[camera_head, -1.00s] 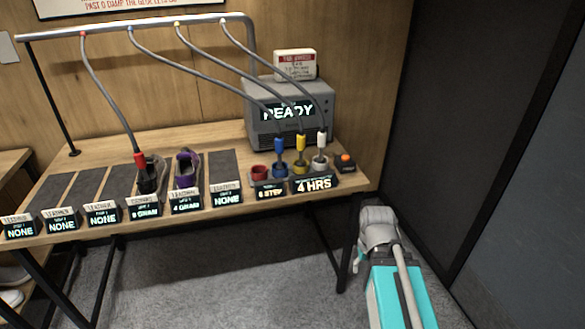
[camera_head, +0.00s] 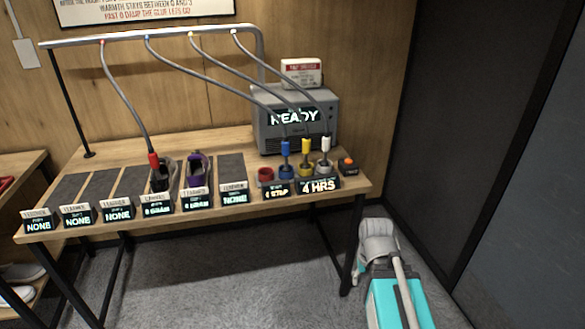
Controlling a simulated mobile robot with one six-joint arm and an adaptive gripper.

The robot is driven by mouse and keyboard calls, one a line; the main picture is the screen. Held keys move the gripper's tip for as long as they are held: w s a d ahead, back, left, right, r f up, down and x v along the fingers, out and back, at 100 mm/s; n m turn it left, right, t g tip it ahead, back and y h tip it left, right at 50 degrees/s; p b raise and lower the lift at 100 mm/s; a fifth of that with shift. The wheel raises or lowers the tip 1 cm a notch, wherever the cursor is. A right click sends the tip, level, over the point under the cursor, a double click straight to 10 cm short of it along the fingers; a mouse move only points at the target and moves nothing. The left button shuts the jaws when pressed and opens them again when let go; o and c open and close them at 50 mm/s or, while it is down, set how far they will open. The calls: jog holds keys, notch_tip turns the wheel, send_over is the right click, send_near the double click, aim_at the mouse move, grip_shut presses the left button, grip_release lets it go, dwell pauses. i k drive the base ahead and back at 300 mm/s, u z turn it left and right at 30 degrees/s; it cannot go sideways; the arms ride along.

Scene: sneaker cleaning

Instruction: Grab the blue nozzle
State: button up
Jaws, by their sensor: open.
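The blue nozzle (camera_head: 285,147) stands upright in a blue-rimmed holder (camera_head: 285,169) near the right end of the workbench. A grey hose (camera_head: 205,75) runs from it up to the overhead rail. The yellow nozzle (camera_head: 306,146) and the white nozzle (camera_head: 326,144) stand in holders to its right. The red holder (camera_head: 265,175) to its left is empty. The red nozzle (camera_head: 153,160) sits in a dark shoe (camera_head: 163,176) farther left. My gripper is not visible; only teal and grey parts of my own body show at the lower right, apart from the nozzles.
A grey machine reading READY (camera_head: 268,131) stands behind the nozzles. A purple shoe (camera_head: 197,172) and several small signs line the workbench (camera_head: 190,143). An orange button (camera_head: 348,160) is right of the holders. The grey rail (camera_head: 150,35) and hoses hang above. Floor in front is clear.

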aim_at(285, 144)
jog(key=u, duration=0.1)
jog(key=i, duration=0.95)
jog(key=z, duration=0.05)
